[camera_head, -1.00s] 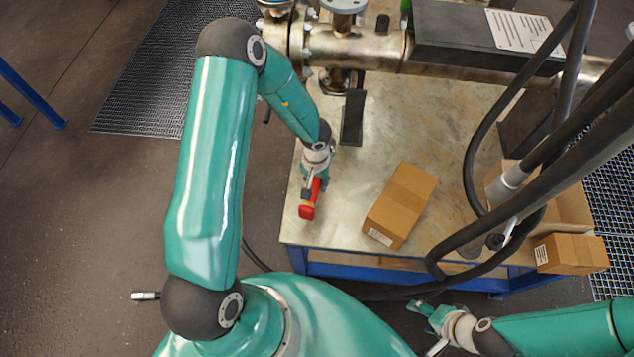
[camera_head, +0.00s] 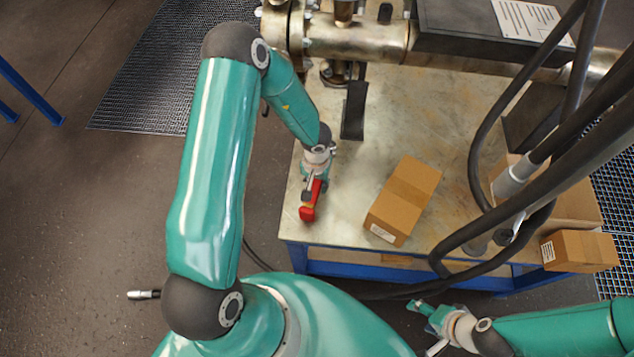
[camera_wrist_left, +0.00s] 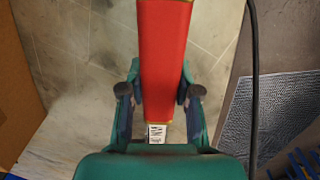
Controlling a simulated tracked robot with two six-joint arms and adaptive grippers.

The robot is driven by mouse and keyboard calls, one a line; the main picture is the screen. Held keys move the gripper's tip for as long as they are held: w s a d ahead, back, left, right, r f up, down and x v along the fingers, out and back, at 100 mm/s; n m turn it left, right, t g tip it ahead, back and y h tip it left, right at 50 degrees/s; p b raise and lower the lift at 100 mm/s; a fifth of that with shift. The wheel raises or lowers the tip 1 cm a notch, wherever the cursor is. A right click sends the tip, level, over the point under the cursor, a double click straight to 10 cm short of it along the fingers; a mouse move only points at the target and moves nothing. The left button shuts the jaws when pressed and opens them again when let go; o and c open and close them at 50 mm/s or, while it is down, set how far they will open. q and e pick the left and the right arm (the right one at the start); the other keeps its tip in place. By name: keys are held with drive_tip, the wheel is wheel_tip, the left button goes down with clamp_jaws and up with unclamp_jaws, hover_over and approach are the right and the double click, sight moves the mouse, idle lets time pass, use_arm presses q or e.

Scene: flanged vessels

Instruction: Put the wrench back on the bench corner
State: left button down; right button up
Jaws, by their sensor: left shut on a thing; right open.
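The wrench shows in the head view as a short red handle (camera_head: 308,212) at the left front corner of the bench (camera_head: 345,232). In the left wrist view its red handle (camera_wrist_left: 163,55) runs between my fingers. My left gripper (camera_head: 314,182) is shut on it; its two fingers (camera_wrist_left: 160,100) press the handle from both sides. The wrench is over the bench top, and I cannot tell whether it touches. Its far end is hidden. My right gripper (camera_head: 425,308) is open and empty, in front of the bench's front edge.
A cardboard box (camera_head: 403,202) stands on the bench right of the wrench. A metal pipe (camera_head: 360,42) crosses the back. Thick black hoses (camera_head: 480,235) hang at the right. A smaller box (camera_head: 578,252) sits at the right front. Floor is open on the left.

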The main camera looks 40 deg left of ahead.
use_arm(q)
drive_tip(key=shift+f, duration=0.2)
drive_tip(key=shift+c, duration=1.3)
unclamp_jaws()
drive_tip(key=shift+f, duration=0.1)
wheel_tip(320, 180, up, 7)
drive_tip(key=p, duration=1)
